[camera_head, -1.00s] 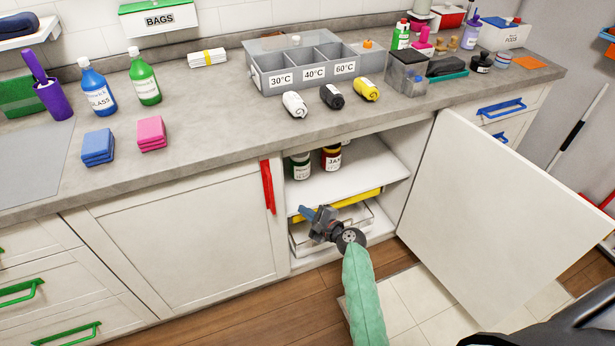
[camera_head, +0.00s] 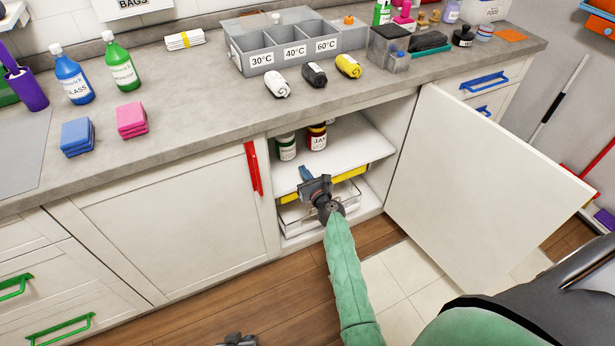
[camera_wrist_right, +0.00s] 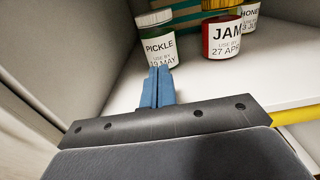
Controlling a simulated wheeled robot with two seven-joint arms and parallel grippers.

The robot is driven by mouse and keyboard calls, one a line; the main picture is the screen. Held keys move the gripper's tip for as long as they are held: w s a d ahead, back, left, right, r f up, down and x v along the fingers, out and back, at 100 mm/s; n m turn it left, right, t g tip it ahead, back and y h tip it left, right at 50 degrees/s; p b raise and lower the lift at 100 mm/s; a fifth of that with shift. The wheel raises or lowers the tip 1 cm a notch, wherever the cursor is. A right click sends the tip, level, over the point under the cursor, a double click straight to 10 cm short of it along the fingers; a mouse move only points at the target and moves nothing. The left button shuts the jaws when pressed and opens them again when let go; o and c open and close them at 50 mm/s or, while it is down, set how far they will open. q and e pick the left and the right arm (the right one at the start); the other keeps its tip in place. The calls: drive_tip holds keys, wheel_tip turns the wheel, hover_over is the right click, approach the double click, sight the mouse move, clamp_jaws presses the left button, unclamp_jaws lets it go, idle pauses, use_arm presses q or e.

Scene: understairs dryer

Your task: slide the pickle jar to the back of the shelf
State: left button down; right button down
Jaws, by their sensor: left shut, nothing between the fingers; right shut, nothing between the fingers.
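The pickle jar (camera_head: 286,148) stands upright at the left of the upper cabinet shelf (camera_head: 352,148). In the right wrist view the pickle jar (camera_wrist_right: 158,46) has a white label, a pale lid and green contents. My right gripper (camera_head: 305,172) is at the cabinet opening, its blue fingers pointing in toward the jar. In the wrist view its closed fingertips (camera_wrist_right: 159,70) overlap the jar's lower front; I cannot tell whether they touch it. It holds nothing. My left gripper (camera_head: 240,341) shows only partly at the bottom edge, shut and empty.
The jam jar (camera_head: 317,137) stands right of the pickle jar, with a honey jar (camera_wrist_right: 250,16) behind it. The cabinet's left wall (camera_wrist_right: 65,50) is close beside the pickle jar. A yellow strip and a clear bin (camera_head: 300,215) lie below. The open door (camera_head: 485,180) stands at right.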

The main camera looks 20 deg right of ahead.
sight(290, 150)
drive_tip(key=w, duration=0.7)
drive_tip(key=shift+w+a, duration=0.3)
drive_tip(key=shift+w, duration=0.05)
use_arm(q)
drive_tip(key=shift+f, duration=0.45)
use_arm(e)
drive_tip(key=shift+w+a, duration=0.1)
drive_tip(key=shift+w, duration=0.65)
drive_tip(key=shift+w, duration=0.1)
